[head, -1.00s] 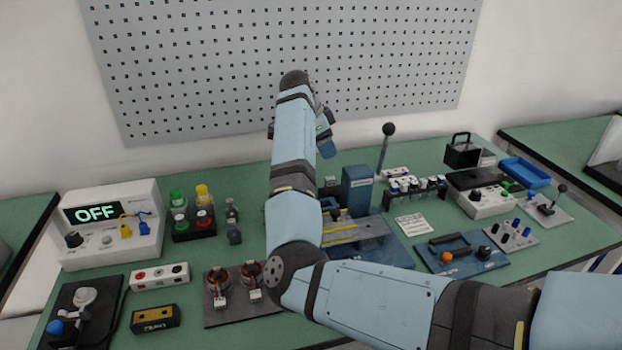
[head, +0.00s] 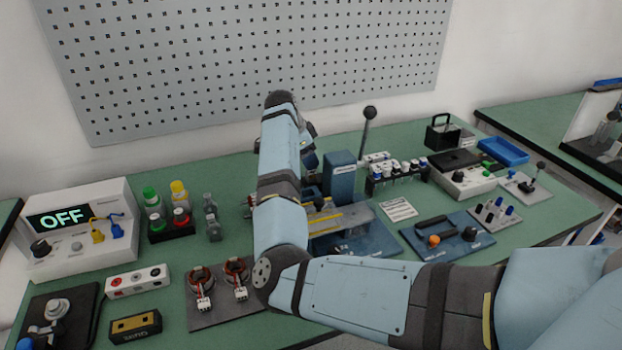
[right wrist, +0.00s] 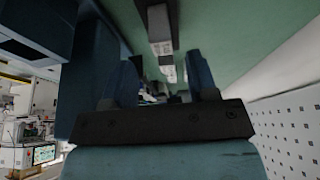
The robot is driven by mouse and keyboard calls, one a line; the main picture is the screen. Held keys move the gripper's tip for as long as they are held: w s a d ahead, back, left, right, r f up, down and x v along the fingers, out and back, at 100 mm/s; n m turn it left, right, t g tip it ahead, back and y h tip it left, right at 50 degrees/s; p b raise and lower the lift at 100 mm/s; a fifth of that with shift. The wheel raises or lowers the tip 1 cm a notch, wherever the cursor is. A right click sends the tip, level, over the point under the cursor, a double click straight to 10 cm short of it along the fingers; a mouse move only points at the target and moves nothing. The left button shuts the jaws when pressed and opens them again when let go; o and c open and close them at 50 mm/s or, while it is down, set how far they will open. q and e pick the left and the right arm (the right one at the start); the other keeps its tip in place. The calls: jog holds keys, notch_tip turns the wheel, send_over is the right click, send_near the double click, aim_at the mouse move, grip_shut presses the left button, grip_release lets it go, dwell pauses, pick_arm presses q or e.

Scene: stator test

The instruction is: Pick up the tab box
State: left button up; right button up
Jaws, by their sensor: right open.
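My right arm reaches over the bench in the head view, and its gripper (head: 310,158) points down behind the blue press, partly hidden by the arm. In the right wrist view its two blue fingers (right wrist: 162,76) are apart with nothing held between them. A dark box with a pale grey top (right wrist: 157,24) lies on the green bench beyond the fingers, with small white-topped items behind it. It may be the tab box, but I cannot read any label. A black box with a yellow top (head: 135,327) stands at the front left, its lettering unclear. My left gripper is out of view.
The blue press (head: 340,176) with its black-knobbed lever (head: 368,130) stands close beside the right gripper. The pegboard (head: 250,60) rises behind the bench. An OFF-display unit (head: 85,225) stands left.

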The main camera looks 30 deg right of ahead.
jog(key=x, duration=0.4)
jog(key=shift+w+f, duration=0.1)
jog(key=shift+f, duration=0.15)
jog(key=shift+a, duration=0.1)
grip_shut()
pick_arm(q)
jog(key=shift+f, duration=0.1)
pick_arm(e)
jog(key=shift+r, duration=0.1)
pick_arm(q)
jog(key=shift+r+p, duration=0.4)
jog(key=shift+p, duration=0.45)
pick_arm(e)
notch_tip(320, 180, up, 20)
